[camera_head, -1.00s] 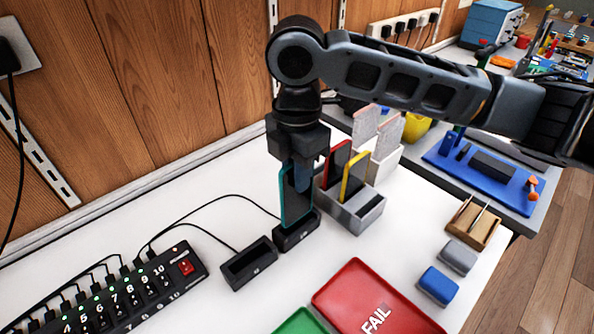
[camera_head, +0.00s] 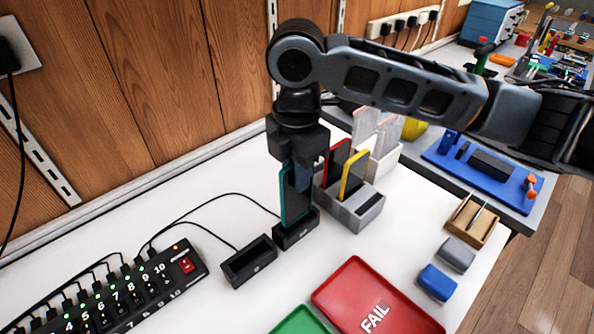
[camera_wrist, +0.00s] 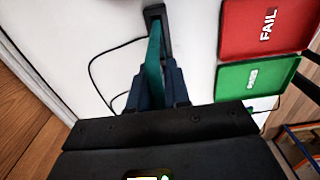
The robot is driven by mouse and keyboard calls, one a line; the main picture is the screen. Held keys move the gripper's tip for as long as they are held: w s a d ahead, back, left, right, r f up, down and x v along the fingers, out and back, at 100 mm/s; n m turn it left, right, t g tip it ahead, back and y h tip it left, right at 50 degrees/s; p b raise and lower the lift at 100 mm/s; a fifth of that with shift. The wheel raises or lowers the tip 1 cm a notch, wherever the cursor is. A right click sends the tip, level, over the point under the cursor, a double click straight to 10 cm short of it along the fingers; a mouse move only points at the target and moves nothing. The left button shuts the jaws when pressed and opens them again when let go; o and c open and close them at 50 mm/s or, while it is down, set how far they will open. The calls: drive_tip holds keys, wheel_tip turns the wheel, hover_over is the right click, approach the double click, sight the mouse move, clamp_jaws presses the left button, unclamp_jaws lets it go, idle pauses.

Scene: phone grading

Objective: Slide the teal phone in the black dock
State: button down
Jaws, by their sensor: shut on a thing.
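The teal phone (camera_head: 291,200) stands upright in my gripper (camera_head: 298,176), which is shut on its upper part. The phone's lower end is at the black dock (camera_head: 297,234) with a cable behind it, and seems to be in its slot; how deep it sits is hidden. In the wrist view the teal phone (camera_wrist: 153,62) shows edge-on between the fingers of my gripper (camera_wrist: 160,88), with its far end at the dock (camera_wrist: 154,12). A second black dock (camera_head: 249,263) stands empty to the left.
A grey rack (camera_head: 361,211) with a red and a yellow phone stands close on the right. A red FAIL tray (camera_head: 345,290) and a green tray (camera_head: 300,322) lie in front. A numbered charging hub (camera_head: 195,258) is at left. Cables cross the table behind the docks.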

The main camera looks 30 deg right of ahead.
drive_tip(key=shift+f, duration=0.15)
drive_tip(key=shift+f+b, duration=0.3)
drive_tip(key=shift+f, duration=0.15)
drive_tip(key=shift+f, duration=0.1)
idle(0.5)
drive_tip(key=shift+f+b, duration=0.3)
drive_tip(key=shift+f, duration=0.3)
drive_tip(key=shift+f, duration=0.1)
drive_tip(key=shift+f+b, duration=0.3)
drive_tip(key=shift+f, duration=0.2)
idle(0.3)
drive_tip(key=c, duration=1)
unclamp_jaws()
